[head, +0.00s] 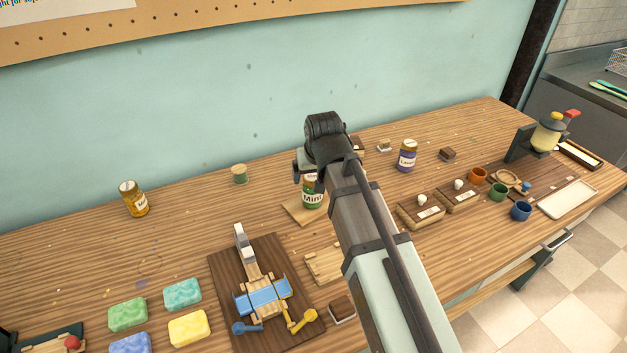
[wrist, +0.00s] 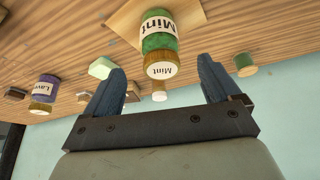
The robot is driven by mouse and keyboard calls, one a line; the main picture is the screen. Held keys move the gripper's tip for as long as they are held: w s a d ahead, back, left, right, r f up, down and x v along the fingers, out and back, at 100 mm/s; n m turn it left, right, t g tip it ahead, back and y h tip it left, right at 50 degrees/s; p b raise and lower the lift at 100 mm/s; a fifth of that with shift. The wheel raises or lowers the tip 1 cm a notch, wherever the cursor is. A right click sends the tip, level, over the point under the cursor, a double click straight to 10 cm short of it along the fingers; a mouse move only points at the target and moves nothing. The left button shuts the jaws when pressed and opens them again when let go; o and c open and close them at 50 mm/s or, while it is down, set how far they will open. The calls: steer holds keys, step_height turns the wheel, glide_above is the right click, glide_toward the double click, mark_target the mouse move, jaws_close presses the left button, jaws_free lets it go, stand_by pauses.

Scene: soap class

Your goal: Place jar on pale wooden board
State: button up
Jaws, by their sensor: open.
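The green jar labelled Mint (head: 312,196) stands upright on the pale wooden board (head: 291,212), as far as I can tell. Part of the jar is hidden behind my arm in the head view. The wrist view shows the jar (wrist: 158,40) upside down in the picture, with its brown lid towards my gripper and the board (wrist: 193,14) at its base. My gripper (wrist: 160,66) is open. Its two blue-grey fingers are spread to either side of the jar's lid with visible gaps, not touching it. In the head view my gripper (head: 304,172) is partly hidden by its own wrist.
A dark board with a blue mechanism (head: 262,293), several soap bars (head: 182,294) and wooden trays (head: 420,212) occupy the front.

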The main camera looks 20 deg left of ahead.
steer(key=shift+v, duration=1.8)
steer(key=shift+w+d, duration=0.1)
